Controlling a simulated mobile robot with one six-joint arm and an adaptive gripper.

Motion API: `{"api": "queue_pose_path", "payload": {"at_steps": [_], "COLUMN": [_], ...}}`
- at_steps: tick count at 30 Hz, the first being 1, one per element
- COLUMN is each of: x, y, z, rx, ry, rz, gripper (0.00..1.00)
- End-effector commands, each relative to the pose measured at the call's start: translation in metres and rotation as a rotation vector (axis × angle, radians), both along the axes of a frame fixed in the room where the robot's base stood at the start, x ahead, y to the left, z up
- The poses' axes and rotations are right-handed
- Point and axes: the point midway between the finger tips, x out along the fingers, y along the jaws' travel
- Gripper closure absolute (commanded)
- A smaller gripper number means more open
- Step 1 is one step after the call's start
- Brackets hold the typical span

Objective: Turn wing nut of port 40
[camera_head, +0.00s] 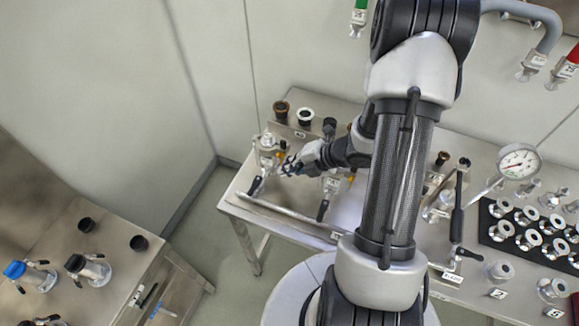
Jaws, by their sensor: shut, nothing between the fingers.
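My arm reaches from the bottom centre across the steel bench, and my gripper (284,170) is at its left end, pointing left. Its fingers are shut with nothing between them. Right beside the fingertips stands a metal port fitting (268,150) with a small orange-yellow part and a black handle (255,186) below it. I cannot tell whether the fingers touch it. A second fitting (331,186) with a black handle stands right of the gripper. The number 40 cannot be read on any label, and no wing nut can be made out clearly.
Behind the gripper, a raised plate holds black, white and brown rings (305,117). A steel rail (285,212) runs along the bench's front. A pressure gauge (518,162) and a black tray of flanged fittings (497,236) are at right. A side table (110,262) stands at lower left.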

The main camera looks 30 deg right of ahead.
Motion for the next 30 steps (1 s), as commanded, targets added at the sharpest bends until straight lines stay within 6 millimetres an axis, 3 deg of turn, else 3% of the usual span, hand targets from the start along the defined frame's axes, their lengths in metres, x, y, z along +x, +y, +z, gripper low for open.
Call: {"api": "queue_pose_path", "payload": {"at_steps": [12,30], "x": [0.0,-0.005], "y": [0.001,-0.005], "z": [0.0,0.024], "rx": [0.001,0.0], "ry": [0.0,-0.004], "rz": [0.002,0.0], "gripper": [1.0,1.0]}}
